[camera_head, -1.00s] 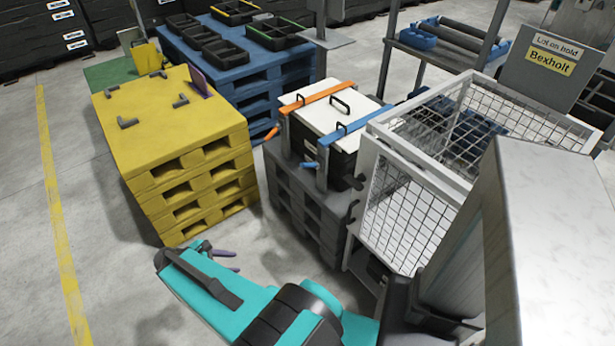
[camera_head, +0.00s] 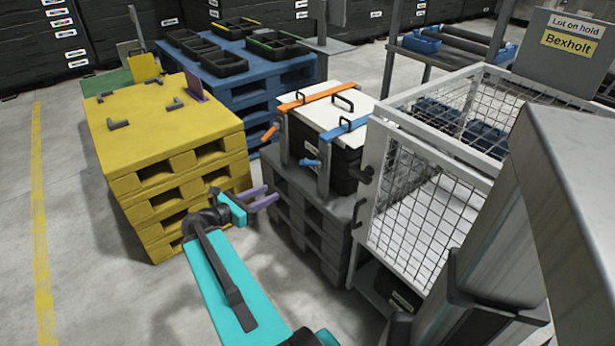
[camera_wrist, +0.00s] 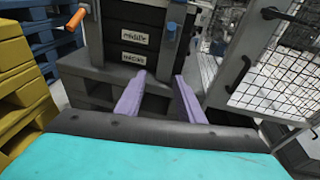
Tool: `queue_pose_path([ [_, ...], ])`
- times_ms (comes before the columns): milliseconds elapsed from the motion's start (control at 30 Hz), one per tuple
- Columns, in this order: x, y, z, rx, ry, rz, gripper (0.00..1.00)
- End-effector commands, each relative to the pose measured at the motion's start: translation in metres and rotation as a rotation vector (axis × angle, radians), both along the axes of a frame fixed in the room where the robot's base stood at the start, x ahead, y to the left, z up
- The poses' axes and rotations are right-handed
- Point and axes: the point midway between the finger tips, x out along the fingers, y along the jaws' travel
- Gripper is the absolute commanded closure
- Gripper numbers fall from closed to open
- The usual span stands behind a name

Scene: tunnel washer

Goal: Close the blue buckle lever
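The blue buckle lever (camera_head: 311,163) sticks out at the near end of the blue strap (camera_head: 345,128), low on the front of a black box with a white lid (camera_head: 325,108). An orange buckle lever (camera_head: 269,133) hangs at the end of the orange strap (camera_head: 306,96); it also shows in the wrist view (camera_wrist: 75,19). My gripper (camera_head: 271,194), with purple fingers, is apart from the blue lever, lower and to its left. In the wrist view my gripper (camera_wrist: 160,76) is open and empty, facing the lower box front.
The box stands on a dark grey pallet stack (camera_head: 293,213). A yellow pallet stack (camera_head: 165,135) is at left, and a wire mesh cage (camera_head: 420,200) is close at right. A blue pallet stack (camera_head: 245,75) stands behind. Open floor lies at front left.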

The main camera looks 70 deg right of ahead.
Motion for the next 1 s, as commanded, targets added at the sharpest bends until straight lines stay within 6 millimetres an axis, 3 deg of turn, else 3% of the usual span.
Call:
queue_pose_path([
  [100,-0.013,-0.019,0.007,-0.048,0.088,-0.007,0.65],
  [300,-0.026,-0.035,0.028,-0.095,0.192,-0.020,0.65],
  [500,-0.029,-0.039,0.036,-0.108,0.220,-0.023,0.65],
  [1000,-0.033,-0.046,0.034,-0.106,0.217,-0.025,0.65],
])
